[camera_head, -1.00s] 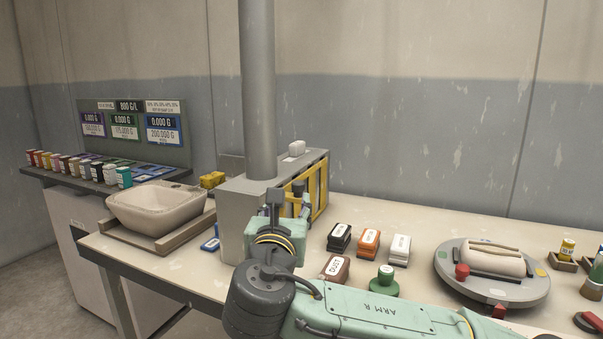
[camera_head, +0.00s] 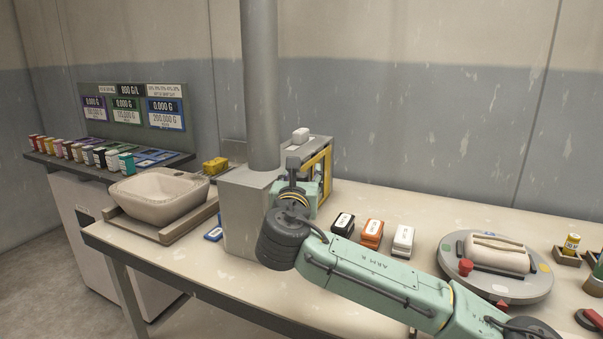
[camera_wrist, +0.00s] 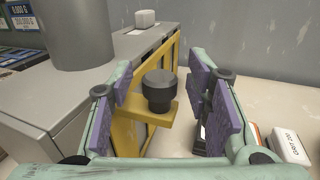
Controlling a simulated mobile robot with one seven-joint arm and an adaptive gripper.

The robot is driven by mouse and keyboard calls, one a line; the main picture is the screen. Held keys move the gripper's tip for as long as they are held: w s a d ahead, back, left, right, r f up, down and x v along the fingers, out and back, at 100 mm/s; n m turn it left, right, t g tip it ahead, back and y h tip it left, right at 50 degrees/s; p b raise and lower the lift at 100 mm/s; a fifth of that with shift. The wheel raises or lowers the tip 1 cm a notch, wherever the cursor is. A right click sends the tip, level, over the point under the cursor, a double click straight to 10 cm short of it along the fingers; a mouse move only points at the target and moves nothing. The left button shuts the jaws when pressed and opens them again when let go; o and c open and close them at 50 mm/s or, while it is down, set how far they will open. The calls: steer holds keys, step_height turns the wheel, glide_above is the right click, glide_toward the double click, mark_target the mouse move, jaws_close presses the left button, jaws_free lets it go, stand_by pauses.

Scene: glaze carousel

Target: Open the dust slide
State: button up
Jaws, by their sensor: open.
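The dust slide appears to be the yellow frame (camera_head: 325,165) on the right side of the grey cabinet (camera_head: 243,215); no label on it is readable. In the wrist view, the yellow frame (camera_wrist: 131,132) has a bracket sticking out with a black round knob (camera_wrist: 159,90) on top. My gripper (camera_wrist: 166,98) is open, with its purple pads on either side of the knob. The knob stands between the pads with clear gaps, and I see no contact. In the head view, my gripper (camera_head: 308,188) is at the frame and partly hides it; the knob cannot be made out there.
A grey pipe (camera_head: 262,80) rises from the cabinet. A white block (camera_head: 300,135) sits on top. Black (camera_head: 343,224), orange (camera_head: 372,233) and white (camera_head: 403,240) labelled blocks stand right of my arm. The round turntable (camera_head: 520,290) is farther right; a basin (camera_head: 158,197) is left.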

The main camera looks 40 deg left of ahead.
steer(key=shift+w, duration=0.1)
steer(key=shift+c, duration=0.5)
jaws_close()
stand_by(0.4)
